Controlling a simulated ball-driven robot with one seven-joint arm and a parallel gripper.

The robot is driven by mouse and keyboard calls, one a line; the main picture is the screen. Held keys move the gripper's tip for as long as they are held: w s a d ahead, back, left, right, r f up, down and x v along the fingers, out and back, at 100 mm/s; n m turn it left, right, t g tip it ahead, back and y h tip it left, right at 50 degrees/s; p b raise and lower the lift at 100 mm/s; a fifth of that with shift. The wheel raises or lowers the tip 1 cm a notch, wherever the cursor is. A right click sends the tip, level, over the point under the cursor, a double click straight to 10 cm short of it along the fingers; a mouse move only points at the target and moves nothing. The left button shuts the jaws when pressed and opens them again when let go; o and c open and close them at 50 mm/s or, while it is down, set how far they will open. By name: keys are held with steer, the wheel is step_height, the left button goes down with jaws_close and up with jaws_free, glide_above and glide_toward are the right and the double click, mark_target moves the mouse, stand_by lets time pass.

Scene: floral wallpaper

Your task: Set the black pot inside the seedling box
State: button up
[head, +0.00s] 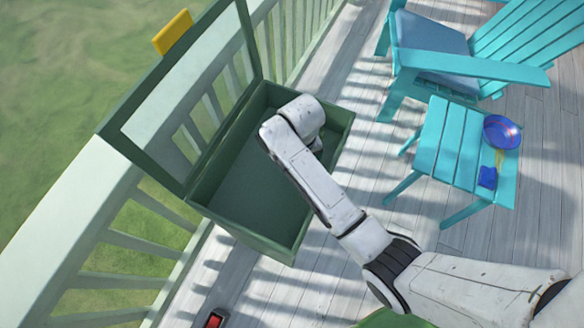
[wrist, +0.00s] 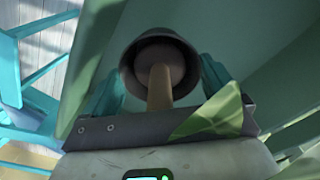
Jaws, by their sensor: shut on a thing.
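The black pot (wrist: 186,62) shows in the wrist view between the two teal fingers of my gripper (wrist: 162,78), which is shut on it. A brown stem (wrist: 160,88) runs from the pot toward the camera, and a green leaf (wrist: 215,115) crosses the lower right. The seedling box (head: 272,249) is a dark green open box in the head view, its framed lid (head: 140,88) raised. My arm reaches over the box's right part; its end hides my gripper and the pot there. I cannot tell how far the pot is from the box floor.
A pale green railing (head: 62,232) runs along the box's left side. A turquoise side table (head: 447,140) with a blue bowl (head: 501,132) and a turquoise chair (head: 480,68) stand to the right. The visible left part of the box floor is bare.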

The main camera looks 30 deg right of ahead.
steer(key=shift+f, duration=3.2)
steer(key=shift+f, duration=0.15)
steer(key=o, duration=0.8)
step_height(320, 180, up, 12)
steer(key=shift+r, duration=0.15)
steer(key=shift+n+t, duration=0.5)
steer(key=shift+n, duration=0.1)
steer(key=s+d, duration=0.2)
steer(key=s, duration=0.5)
steer(key=s+d+r, duration=0.1)
steer(key=s+d, duration=0.2)
steer(key=s, duration=0.5)
steer(key=s+d, duration=0.2)
steer(key=s, duration=0.5)
steer(key=shift+s+d+r, duration=0.25)
steer(key=shift+s+d, duration=0.05)
steer(key=shift+s, duration=0.05)
